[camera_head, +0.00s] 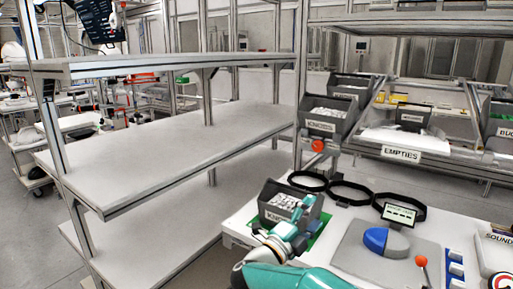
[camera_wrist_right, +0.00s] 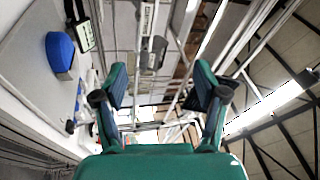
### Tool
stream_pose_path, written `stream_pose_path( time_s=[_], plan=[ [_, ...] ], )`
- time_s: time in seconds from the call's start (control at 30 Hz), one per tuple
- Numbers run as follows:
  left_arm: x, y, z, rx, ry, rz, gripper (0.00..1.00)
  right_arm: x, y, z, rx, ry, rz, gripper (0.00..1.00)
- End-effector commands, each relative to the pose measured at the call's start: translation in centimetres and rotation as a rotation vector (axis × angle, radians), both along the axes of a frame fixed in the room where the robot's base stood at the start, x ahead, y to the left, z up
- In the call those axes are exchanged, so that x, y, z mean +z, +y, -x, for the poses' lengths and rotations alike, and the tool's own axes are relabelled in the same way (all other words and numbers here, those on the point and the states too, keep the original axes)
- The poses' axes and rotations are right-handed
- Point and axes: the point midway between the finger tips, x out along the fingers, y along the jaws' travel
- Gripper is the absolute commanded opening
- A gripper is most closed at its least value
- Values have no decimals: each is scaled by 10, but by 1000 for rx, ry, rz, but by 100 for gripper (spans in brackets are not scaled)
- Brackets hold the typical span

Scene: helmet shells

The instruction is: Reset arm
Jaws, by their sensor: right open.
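My right gripper (camera_head: 290,236) shows at the bottom centre of the head view, on its teal arm. It is at the front side of the grey bin of white knobs (camera_head: 275,213), which stands on a green mat (camera_head: 318,226) on the white table. I cannot tell whether it touches the bin. In the right wrist view the gripper (camera_wrist_right: 160,85) has its two teal fingers wide apart, with nothing between them. My left gripper is in neither view.
The white table (camera_head: 242,225) also holds black rings (camera_head: 350,192), a small display (camera_head: 398,214), a blue and grey domed part (camera_head: 376,239) and a red ball-topped lever (camera_head: 421,262). A bin rack (camera_head: 400,153) stands behind. Shelves at left (camera_head: 170,150) are empty.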

Motion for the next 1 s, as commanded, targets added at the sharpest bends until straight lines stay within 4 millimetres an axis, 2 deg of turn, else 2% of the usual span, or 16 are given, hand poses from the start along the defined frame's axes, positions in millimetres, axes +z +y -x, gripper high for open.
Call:
stream_pose_path(
  time_s=[0.1,0.37,0.53,0.67,0.77,0.83,0.9,0.97,1.0],
  plan=[
    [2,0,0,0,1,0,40,-4,-4,-2,7,18,10,72],
    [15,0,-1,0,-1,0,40,-60,-6,-25,174,249,139,72],
    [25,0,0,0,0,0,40,-112,-7,-28,312,440,223,72],
    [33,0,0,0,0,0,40,-163,-8,-18,442,620,284,72],
    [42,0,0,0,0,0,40,-212,-9,5,572,794,328,72],
    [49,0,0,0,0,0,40,-252,-8,33,688,937,356,72],
    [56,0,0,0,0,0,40,-289,-7,71,818,1084,375,72],
    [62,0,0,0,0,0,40,-316,-5,109,931,1199,382,72],
    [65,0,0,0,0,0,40,-332,-4,136,1007,1272,381,72]
  ],
)
